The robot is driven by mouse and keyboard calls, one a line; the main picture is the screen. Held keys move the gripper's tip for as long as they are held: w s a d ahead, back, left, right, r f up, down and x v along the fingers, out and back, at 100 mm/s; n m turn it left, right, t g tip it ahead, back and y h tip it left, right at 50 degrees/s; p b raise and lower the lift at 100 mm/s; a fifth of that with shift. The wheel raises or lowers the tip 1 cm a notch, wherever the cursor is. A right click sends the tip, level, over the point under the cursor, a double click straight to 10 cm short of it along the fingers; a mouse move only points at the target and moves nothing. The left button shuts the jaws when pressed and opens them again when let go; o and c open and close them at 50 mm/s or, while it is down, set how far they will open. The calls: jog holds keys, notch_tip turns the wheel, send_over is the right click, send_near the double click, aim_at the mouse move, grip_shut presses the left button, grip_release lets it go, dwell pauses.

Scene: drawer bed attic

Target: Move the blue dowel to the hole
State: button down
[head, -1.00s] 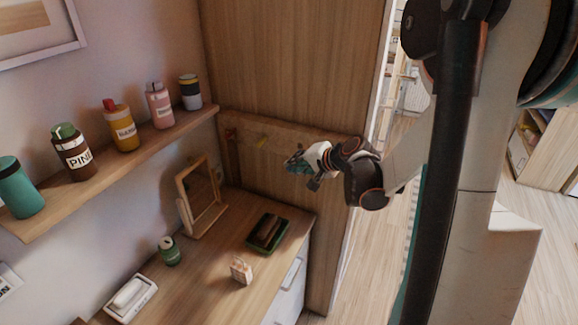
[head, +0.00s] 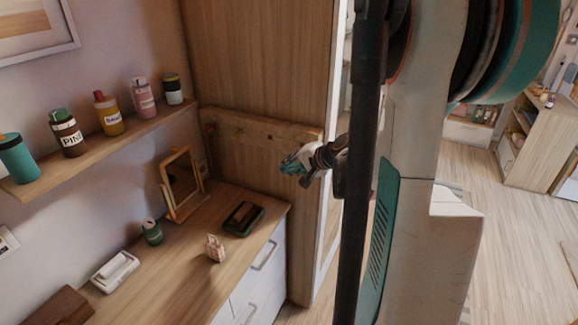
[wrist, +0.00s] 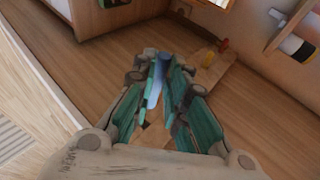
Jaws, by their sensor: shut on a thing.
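My gripper (head: 286,166) is in front of the wooden board (head: 250,124) on the tall panel at the back of the desk. In the wrist view, my gripper (wrist: 160,66) is shut on the blue dowel (wrist: 155,86), which lies between the teal fingers. The wooden board (wrist: 222,76) also shows there, beyond the fingertips, with a yellow peg (wrist: 209,59) and a red peg (wrist: 223,46). Small dark holes show on the board in the head view. The dowel appears apart from the board; its exact gap I cannot tell.
A mirror (head: 183,181), a dark green tray (head: 243,217), a green can (head: 152,231) and a small bag (head: 215,248) stand on the desk. Several bottles stand on the wall shelf (head: 100,146). Open floor (head: 470,185) lies to the right.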

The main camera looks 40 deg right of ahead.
jog(key=shift+f, duration=0.1)
jog(key=shift+w+d+b, duration=0.15)
jog(key=shift+w+d, duration=0.25)
jog(key=shift+d, duration=0.5)
jog(key=shift+w+d+b, duration=0.15)
jog(key=shift+w+d, duration=0.25)
jog(key=shift+d, duration=0.5)
jog(key=shift+w+d+b, duration=0.15)
jog(key=shift+w+d, duration=0.25)
jog(key=shift+d, duration=0.5)
jog(key=shift+w+d+b, duration=0.25)
jog(key=shift+w+d, duration=0.1)
jog(key=shift+d, duration=0.5)
jog(key=shift+w+d+b, duration=0.2)
jog(key=shift+w+d, duration=0.15)
jog(key=shift+d, duration=0.45)
jog(key=shift+w+d+b, duration=0.25)
jog(key=shift+w+d, duration=0.1)
jog(key=shift+d, duration=0.5)
dwell(0.4)
jog(key=c, duration=1.5)
grip_release()
jog(key=v, duration=1.2)
